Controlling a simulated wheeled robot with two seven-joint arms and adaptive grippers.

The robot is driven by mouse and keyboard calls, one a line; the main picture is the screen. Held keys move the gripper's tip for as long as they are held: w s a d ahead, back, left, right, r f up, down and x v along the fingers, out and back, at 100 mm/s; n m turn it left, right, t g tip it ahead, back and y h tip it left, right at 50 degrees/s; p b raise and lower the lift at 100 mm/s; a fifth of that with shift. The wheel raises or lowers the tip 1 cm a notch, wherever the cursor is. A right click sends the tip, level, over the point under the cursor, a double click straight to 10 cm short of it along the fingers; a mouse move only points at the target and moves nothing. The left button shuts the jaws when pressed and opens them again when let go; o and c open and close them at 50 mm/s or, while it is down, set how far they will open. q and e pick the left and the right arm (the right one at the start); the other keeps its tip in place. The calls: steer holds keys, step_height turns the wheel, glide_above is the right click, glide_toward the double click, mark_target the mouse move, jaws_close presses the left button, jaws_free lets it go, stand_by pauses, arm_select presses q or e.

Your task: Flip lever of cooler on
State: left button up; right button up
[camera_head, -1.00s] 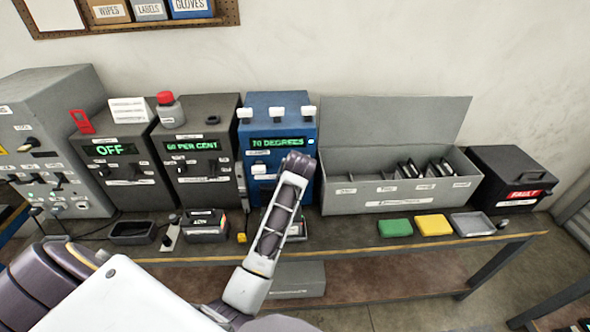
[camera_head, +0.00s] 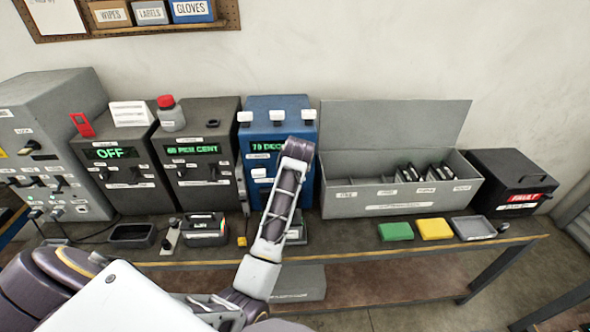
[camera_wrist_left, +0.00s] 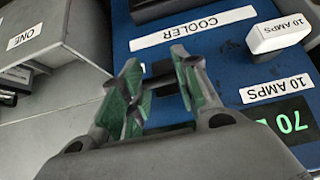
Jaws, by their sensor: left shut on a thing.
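The blue cooler (camera_head: 254,133) stands on the bench with a green display (camera_head: 266,147) partly hidden by my left arm. Its COOLER label (camera_wrist_left: 194,27) shows upside down in the left wrist view. My left gripper (camera_wrist_left: 160,90) is at the cooler's front panel, between that label and the display. Its fingers are shut on a dark part, apparently the cooler's lever, which the fingers mostly hide. In the head view my forearm hides this gripper. My right gripper is not in view.
A white switch (camera_wrist_left: 278,37) sits beside the gripper on the panel. The 60 PER CENT unit (camera_head: 203,130) stands close on the left, and a grey open box (camera_head: 340,200) on the right. Green (camera_head: 395,231) and yellow (camera_head: 434,229) blocks lie on the bench.

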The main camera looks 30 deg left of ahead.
arm_select(q)
steer(key=o, duration=1)
steer(key=shift+r, duration=0.1)
steer(key=shift+v, duration=3.7)
steer(key=shift+s, duration=0.1)
